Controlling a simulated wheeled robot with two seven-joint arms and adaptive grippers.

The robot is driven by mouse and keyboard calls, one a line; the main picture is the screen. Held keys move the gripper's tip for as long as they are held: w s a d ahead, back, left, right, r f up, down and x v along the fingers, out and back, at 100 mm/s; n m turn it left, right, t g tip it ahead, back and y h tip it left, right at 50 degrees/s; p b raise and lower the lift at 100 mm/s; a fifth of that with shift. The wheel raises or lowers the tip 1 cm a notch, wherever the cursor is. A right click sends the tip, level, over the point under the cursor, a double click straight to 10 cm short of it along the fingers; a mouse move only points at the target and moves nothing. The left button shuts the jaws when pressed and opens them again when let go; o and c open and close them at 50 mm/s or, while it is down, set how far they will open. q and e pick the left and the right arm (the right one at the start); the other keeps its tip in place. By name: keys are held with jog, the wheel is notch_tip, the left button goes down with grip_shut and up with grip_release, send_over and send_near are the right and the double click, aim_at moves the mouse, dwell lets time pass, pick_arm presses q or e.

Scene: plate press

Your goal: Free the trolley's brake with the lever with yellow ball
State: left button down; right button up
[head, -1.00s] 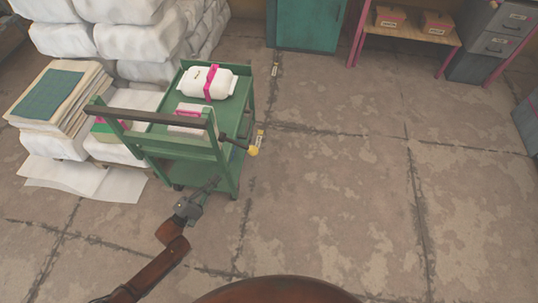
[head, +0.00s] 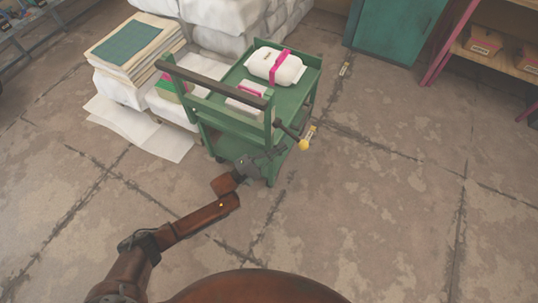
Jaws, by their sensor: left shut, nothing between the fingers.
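The green trolley (head: 224,126) stands left of the picture's middle, with a dark push handle (head: 213,80) at its near side. The lever with the yellow ball (head: 304,145) sticks out from the trolley's right side. Its dark rod slopes down to the ball. My left gripper (head: 276,152) is shut and empty, close in front of the trolley's near right part and a little left of the yellow ball. It looks apart from the ball; whether it touches the trolley frame I cannot tell. My right gripper is not in view.
On the trolley's top lie a white bundle with a pink band (head: 275,67) and a smaller pink-and-white pack (head: 246,97). A paper stack (head: 135,50) and white bales (head: 230,18) stand left and behind. A teal cabinet (head: 395,27) is at the back.

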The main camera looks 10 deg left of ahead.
aim_at(293, 135)
pick_arm(q)
jog(key=shift+s+d+r, duration=0.1)
jog(key=shift+d+r, duration=0.2)
jog(key=shift+d, duration=0.3)
jog(key=shift+s+d+r, duration=0.1)
jog(key=shift+d+r, duration=0.2)
jog(key=shift+d, duration=0.3)
jog(key=shift+s+d+r, duration=0.1)
jog(key=shift+d+r, duration=0.2)
jog(key=shift+d, duration=0.3)
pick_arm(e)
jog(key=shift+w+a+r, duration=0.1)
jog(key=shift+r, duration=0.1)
pick_arm(q)
jog(key=shift+r, duration=0.1)
